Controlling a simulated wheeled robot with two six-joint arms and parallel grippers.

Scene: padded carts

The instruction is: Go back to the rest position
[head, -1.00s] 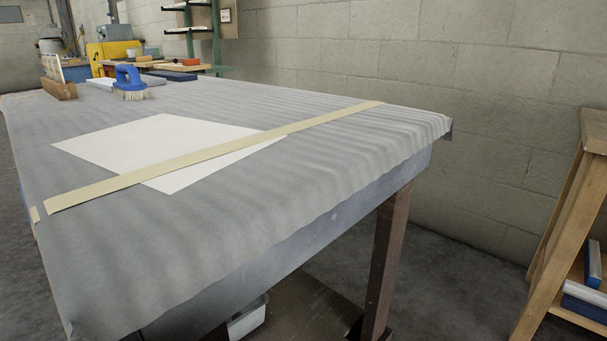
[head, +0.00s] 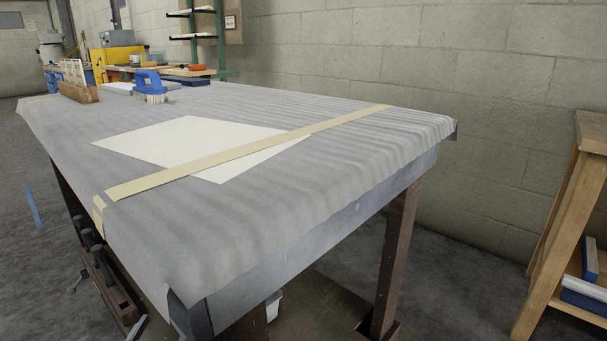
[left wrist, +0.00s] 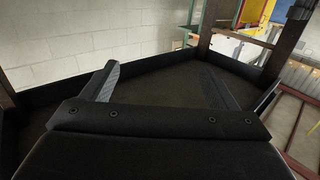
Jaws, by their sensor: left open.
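My left gripper (left wrist: 163,88) shows in the left wrist view with its two fingers spread wide apart and nothing between them. Behind the fingers is a dark flat surface with a raised dark rim. Neither gripper shows in the head view, and my right gripper is in no view.
A table (head: 245,215) under a grey cloth fills the middle of the head view. It bears a white sheet (head: 170,140) under a tan strip (head: 240,153), a blue brush (head: 150,84) and a wooden block rack (head: 78,92). A wooden stand (head: 565,220) is at right.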

